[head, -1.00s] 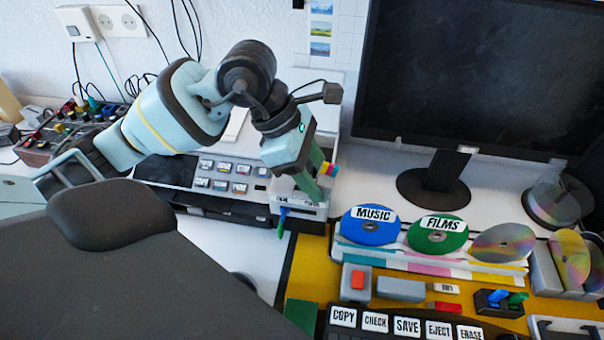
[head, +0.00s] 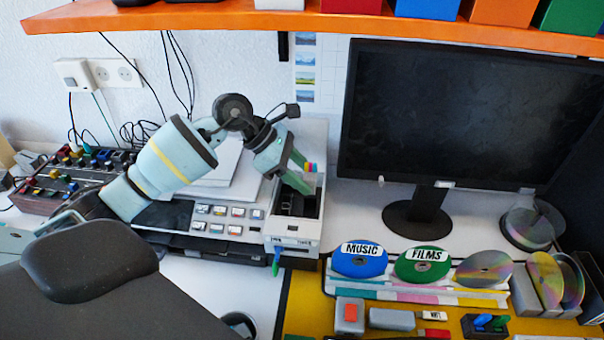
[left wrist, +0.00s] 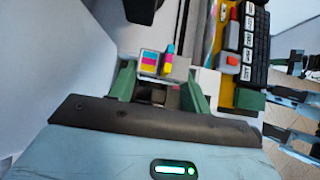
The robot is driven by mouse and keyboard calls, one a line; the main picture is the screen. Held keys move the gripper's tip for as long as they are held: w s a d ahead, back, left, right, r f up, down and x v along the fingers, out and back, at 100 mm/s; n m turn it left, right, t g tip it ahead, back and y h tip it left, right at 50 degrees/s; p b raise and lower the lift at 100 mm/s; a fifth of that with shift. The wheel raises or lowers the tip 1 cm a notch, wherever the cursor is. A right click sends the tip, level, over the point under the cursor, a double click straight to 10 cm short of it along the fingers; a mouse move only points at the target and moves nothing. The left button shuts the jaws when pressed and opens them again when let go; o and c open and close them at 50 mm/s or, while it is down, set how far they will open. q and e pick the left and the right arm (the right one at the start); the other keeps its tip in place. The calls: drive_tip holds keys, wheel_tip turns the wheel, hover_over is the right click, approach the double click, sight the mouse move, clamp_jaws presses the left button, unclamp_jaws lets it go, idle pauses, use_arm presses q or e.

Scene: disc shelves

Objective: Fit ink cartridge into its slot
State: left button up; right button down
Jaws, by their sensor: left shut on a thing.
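My left gripper (head: 298,176) is shut on an ink cartridge (head: 311,167) with cyan, magenta and yellow bands. Its coloured label (left wrist: 150,62) shows between the green fingers (left wrist: 160,88) in the left wrist view. The gripper hangs tilted over the right part of the pale printer (head: 292,243). A dark open bay (head: 297,204) shows there, just below the fingers. The cartridge appears above the bay, though its lower end is hidden by the fingers. My right gripper is not seen in the head view.
Small labelled buttons (head: 219,218) lie left of the bay. A blue-green pen-like thing (head: 276,262) sticks out at the printer's front. A monitor (head: 440,120) stands to the right, a disc rack (head: 420,286) in front. An orange shelf (head: 200,17) crosses above.

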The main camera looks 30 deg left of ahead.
sight(301, 206)
use_arm(q)
drive_tip(key=shift+f, duration=0.1)
drive_tip(key=shift+f+b, duration=1.15)
drive_tip(key=shift+f, duration=0.7)
drive_tip(key=shift+f+b, duration=0.55)
drive_tip(key=shift+f, duration=0.4)
drive_tip(key=shift+f+b, duration=0.45)
drive_tip(key=shift+f, duration=0.05)
drive_tip(key=shift+f, duration=0.2)
